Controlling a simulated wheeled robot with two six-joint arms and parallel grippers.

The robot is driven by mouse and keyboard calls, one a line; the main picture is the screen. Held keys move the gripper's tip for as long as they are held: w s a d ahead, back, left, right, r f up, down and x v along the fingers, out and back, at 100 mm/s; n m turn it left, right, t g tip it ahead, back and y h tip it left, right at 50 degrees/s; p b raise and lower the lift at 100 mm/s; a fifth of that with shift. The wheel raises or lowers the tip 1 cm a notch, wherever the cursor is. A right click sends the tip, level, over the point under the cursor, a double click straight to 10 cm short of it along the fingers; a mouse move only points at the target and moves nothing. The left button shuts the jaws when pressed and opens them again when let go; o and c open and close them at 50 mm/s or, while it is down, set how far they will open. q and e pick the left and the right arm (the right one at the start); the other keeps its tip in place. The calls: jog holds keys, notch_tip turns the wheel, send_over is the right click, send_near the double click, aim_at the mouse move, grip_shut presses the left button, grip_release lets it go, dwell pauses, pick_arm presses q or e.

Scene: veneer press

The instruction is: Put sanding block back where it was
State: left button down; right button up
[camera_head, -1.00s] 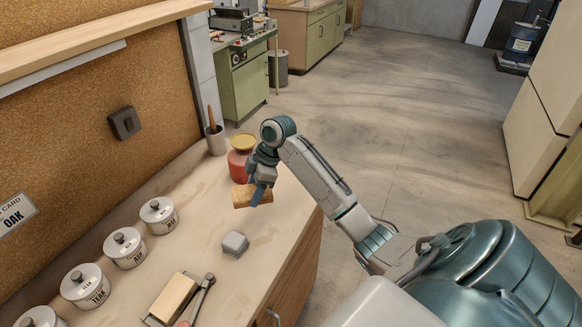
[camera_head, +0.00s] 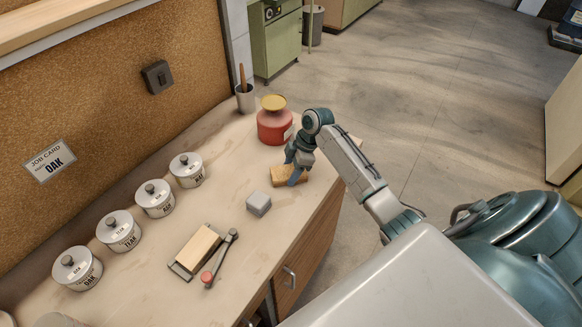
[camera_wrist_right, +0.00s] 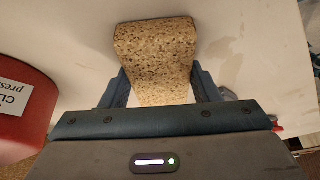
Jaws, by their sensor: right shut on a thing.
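The sanding block, a tan cork-like block (camera_head: 285,175), is held in my right gripper (camera_head: 297,177) at the right edge of the bench. In the right wrist view the speckled block (camera_wrist_right: 157,55) sits between the two blue fingers of the gripper (camera_wrist_right: 160,90), which are shut on its sides. The block is at or just above the bench top; I cannot tell whether it touches. My left gripper is not in view.
A red pot with a yellow top (camera_head: 275,126) stands just behind the block, also at left in the wrist view (camera_wrist_right: 22,103). A grey block (camera_head: 258,204) sits in front. Lidded canisters (camera_head: 122,232) line the wall. A wooden piece in a tray (camera_head: 198,249) lies nearer.

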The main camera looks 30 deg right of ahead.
jog(key=shift+f, duration=0.15)
jog(key=o, duration=1)
jog(key=shift+b+v, duration=2.15)
jog(key=shift+v, duration=4.05)
jog(key=shift+a, duration=0.15)
